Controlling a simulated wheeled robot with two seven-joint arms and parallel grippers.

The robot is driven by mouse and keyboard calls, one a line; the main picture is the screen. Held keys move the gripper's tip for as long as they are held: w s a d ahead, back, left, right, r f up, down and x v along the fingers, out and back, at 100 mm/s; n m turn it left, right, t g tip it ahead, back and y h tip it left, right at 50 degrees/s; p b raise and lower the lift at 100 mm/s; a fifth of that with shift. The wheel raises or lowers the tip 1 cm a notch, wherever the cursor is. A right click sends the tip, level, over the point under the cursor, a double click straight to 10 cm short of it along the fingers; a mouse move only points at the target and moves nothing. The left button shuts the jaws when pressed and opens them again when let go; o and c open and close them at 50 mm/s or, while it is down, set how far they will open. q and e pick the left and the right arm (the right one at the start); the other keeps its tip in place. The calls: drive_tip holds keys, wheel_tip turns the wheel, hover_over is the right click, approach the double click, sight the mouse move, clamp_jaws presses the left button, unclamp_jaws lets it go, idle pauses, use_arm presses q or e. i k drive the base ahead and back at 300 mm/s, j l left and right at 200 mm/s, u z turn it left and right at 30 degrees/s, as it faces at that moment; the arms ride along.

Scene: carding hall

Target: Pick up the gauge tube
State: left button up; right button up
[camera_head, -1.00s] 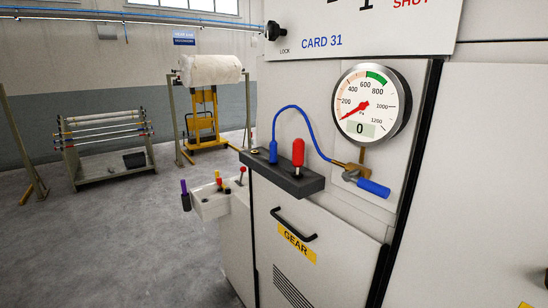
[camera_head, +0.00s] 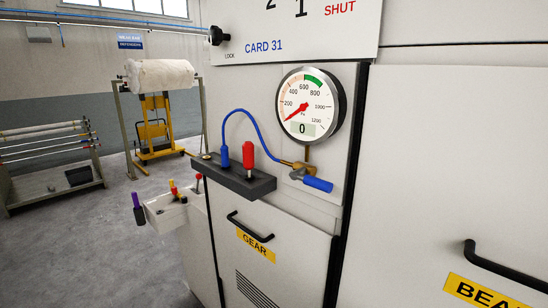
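The gauge tube (camera_head: 250,117) is a thin blue hose. It arches from a blue upright end piece (camera_head: 222,156) on the dark shelf (camera_head: 233,178) over to a brass fitting (camera_head: 296,166) below the gauge. The round pressure gauge (camera_head: 306,104) is mounted on the machine front and its display reads 0. A red handle (camera_head: 248,157) stands upright on the shelf, and a blue valve handle (camera_head: 318,184) sticks out right of the fitting. Neither of my grippers is in view.
A white tray (camera_head: 165,212) with several small tools hangs left of the shelf. A GEAR door handle (camera_head: 250,227) and a BEA-labelled door handle (camera_head: 505,268) stick out from the machine. A roll stand and a rod rack (camera_head: 55,185) stand behind, with open floor between.

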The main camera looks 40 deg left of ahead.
sight(224, 150)
drive_tip(key=k+j+z, duration=0.15)
drive_tip(key=j+z, duration=0.3)
drive_tip(key=k+j+z, duration=0.15)
drive_tip(key=j+z, duration=0.3)
drive_tip(key=k+j+z, duration=0.25)
drive_tip(key=z, duration=0.2)
